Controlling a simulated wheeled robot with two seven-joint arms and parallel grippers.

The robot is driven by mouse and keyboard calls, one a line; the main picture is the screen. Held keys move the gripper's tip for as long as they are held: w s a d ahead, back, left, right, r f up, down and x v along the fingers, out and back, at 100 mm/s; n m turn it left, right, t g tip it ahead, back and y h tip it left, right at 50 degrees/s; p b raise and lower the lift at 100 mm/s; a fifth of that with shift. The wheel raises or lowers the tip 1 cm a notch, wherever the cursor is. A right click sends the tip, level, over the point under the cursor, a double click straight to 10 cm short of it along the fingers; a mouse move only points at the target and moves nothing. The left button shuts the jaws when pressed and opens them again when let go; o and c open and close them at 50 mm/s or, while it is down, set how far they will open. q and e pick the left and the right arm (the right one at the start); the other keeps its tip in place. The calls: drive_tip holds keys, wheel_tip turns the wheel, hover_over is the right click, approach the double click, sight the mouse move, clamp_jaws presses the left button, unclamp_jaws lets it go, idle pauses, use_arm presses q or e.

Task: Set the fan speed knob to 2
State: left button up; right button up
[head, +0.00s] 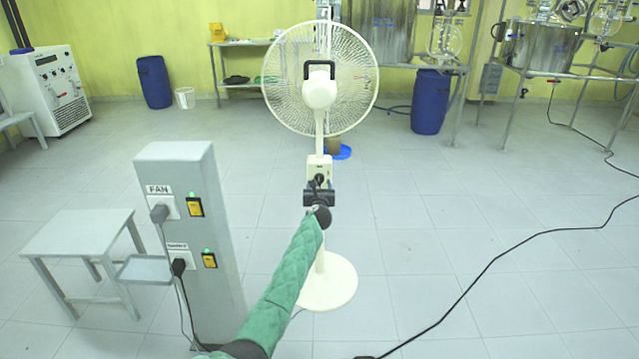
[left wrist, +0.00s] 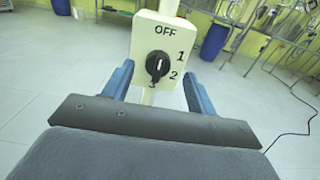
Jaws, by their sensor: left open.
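The white standing fan (head: 320,90) stands on a round base, seen from behind in the head view. Its cream control box (head: 319,165) is on the pole. In the left wrist view the black fan speed knob (left wrist: 157,65) sits on the box face, with OFF above, 1 and 2 at the right and 3 below. A pale mark shows on the knob; its exact setting is hard to tell. My left gripper (left wrist: 157,72) is open, its blue fingers on either side of the knob, apart from it. In the head view my left gripper (head: 319,197) is just before the box.
A grey pillar (head: 185,160) with a FAN socket, plugs and switches stands left of my arm, beside a small grey table (head: 80,235). A black cable (head: 490,265) runs over the floor at right. Blue drums (head: 430,103) and reactor stands are at the back.

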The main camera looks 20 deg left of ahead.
sight(319, 179)
use_arm(q)
drive_tip(key=shift+b+x, duration=0.65)
drive_tip(key=shift+x, duration=1.5)
drive_tip(key=c, duration=1)
